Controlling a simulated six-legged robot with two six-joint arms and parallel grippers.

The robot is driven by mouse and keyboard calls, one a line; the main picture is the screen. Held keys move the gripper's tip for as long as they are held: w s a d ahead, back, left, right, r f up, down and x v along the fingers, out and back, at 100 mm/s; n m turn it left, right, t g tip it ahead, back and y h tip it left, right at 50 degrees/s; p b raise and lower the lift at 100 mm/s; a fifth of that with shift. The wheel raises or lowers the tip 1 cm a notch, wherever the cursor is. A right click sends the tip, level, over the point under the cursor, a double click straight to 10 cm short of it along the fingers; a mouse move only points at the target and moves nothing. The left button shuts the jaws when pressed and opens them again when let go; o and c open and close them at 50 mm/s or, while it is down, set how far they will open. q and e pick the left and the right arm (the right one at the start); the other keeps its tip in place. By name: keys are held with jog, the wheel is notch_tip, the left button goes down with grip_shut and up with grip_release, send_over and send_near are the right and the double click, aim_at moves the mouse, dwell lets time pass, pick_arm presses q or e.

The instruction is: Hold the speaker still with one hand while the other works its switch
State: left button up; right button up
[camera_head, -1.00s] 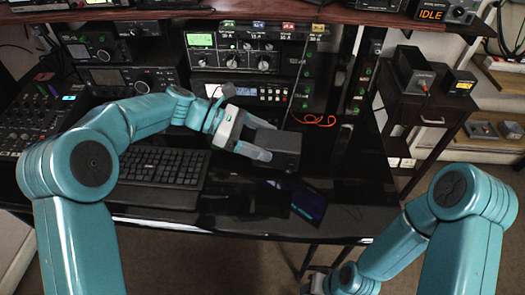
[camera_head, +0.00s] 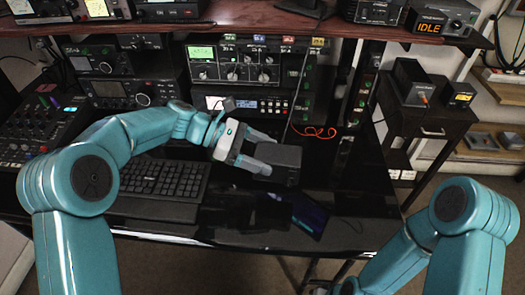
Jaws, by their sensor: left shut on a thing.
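A small black box, which looks like the speaker (camera_head: 283,158), stands on the glossy black desk right of the keyboard. My left gripper (camera_head: 264,152) reaches it from the left and is shut on it, with one pale finger along the near side and the other behind. No switch can be made out on the speaker at this size. My right arm (camera_head: 400,262) comes in from the lower right. Its gripper is below the bottom edge of the view.
A black keyboard (camera_head: 160,185) lies left of the speaker. A radio rack (camera_head: 247,62) stands behind, with a red cable (camera_head: 318,132) on the desk. A dark flat screen (camera_head: 305,213) lies in front. A side table (camera_head: 428,118) stands at right.

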pick_arm(q)
jog(key=shift+f+b, duration=1.65)
jog(key=shift+f, duration=2.55)
pick_arm(e)
jog(key=shift+f, duration=1.65)
jog(key=c, duration=0.4)
jog(key=shift+w+d+r, duration=0.1)
jog(key=shift+w+r, duration=0.1)
jog(key=shift+r, duration=0.05)
grip_shut()
jog(key=w+d+r+n+t+h, duration=0.1)
jog(key=d+r+n, duration=0.25)
jog(key=r, duration=0.75)
jog(key=w+d+r+n+h, duration=0.1)
jog(key=w+d+r+n, duration=0.3)
jog(key=r, duration=0.6)
jog(key=w+a+r+n+t+y, duration=0.1)
jog(key=a+r+n+t, duration=0.1)
jog(key=a+r+n, duration=0.3)
jog(key=w+a+r+n+t+y, duration=0.1)
jog(key=w+a+r+n+t, duration=0.1)
jog(key=a+r+n, duration=0.3)
jog(key=a+r, duration=0.3)
jog(key=r, duration=0.2)
jog(key=shift+w+r, duration=0.15)
jog(key=shift+w, duration=0.15)
